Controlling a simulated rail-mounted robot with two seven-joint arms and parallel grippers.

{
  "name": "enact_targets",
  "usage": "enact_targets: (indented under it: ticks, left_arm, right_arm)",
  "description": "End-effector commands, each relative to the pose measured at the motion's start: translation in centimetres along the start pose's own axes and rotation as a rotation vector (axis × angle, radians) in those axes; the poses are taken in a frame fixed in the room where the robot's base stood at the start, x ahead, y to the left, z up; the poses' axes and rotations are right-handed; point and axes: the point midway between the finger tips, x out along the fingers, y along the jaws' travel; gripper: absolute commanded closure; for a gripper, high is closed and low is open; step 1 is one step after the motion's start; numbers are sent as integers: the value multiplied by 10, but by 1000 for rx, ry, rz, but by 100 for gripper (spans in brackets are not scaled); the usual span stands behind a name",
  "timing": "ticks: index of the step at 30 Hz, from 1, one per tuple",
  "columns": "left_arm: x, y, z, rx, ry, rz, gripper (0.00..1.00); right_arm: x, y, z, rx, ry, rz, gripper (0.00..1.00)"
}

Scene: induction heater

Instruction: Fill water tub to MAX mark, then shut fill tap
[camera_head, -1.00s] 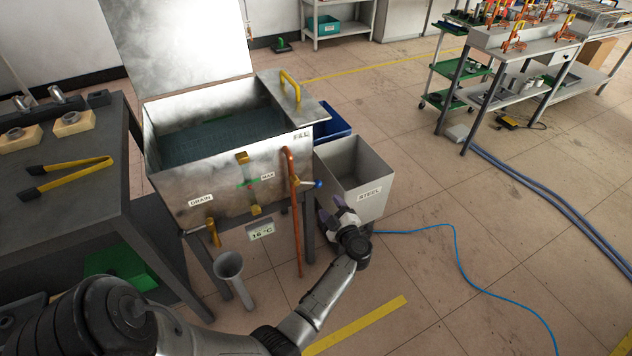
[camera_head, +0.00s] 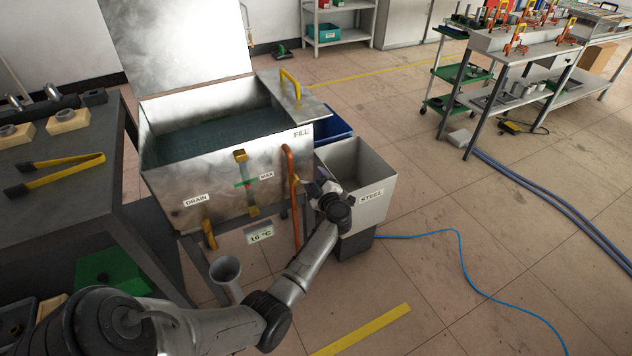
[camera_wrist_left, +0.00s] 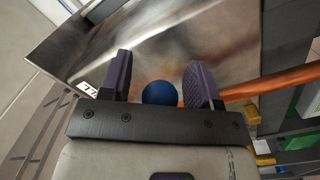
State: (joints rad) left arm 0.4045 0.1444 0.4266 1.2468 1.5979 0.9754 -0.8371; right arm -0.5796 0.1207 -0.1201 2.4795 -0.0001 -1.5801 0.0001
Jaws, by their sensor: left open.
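The metal water tub (camera_head: 165,193) stands open on legs, with dark water (camera_head: 215,137) inside. Its front has a sight gauge between yellow fittings, with a green line (camera_head: 245,183) beside the MAX label (camera_head: 266,176); the level in the gauge is too small to read. The orange fill pipe (camera_head: 288,165) runs down under the FILL label. My left gripper (camera_head: 322,188) is at the fill tap, right of the pipe. The tap's blue knob (camera_wrist_left: 160,93) lies between its open fingers in the left wrist view; the gripper hides it in the head view. My right gripper is not in view.
A grey STEEL bin (camera_head: 375,177) stands close to the right of my left gripper. The yellow drain tap (camera_head: 209,235) and a grey funnel (camera_head: 225,270) are below the tub's front left. A bench with yellow tongs (camera_head: 65,172) is at left. Open floor lies to the right.

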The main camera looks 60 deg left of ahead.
Motion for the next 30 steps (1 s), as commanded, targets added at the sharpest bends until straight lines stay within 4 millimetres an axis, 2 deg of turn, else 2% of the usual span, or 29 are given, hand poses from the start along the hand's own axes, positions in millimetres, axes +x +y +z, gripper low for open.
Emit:
enact_targets:
  ticks: [7, 24, 30]
  left_arm:
    - [0, 0, 0, 0, 0, 0, 44]
    - [0, 0, 0, 0, 0, 0, 99]
    - [0, 0, 0, -1, 0, 0, 100]
  right_arm:
    - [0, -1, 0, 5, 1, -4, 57]
    - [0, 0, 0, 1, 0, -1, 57]
    - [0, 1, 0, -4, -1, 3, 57]
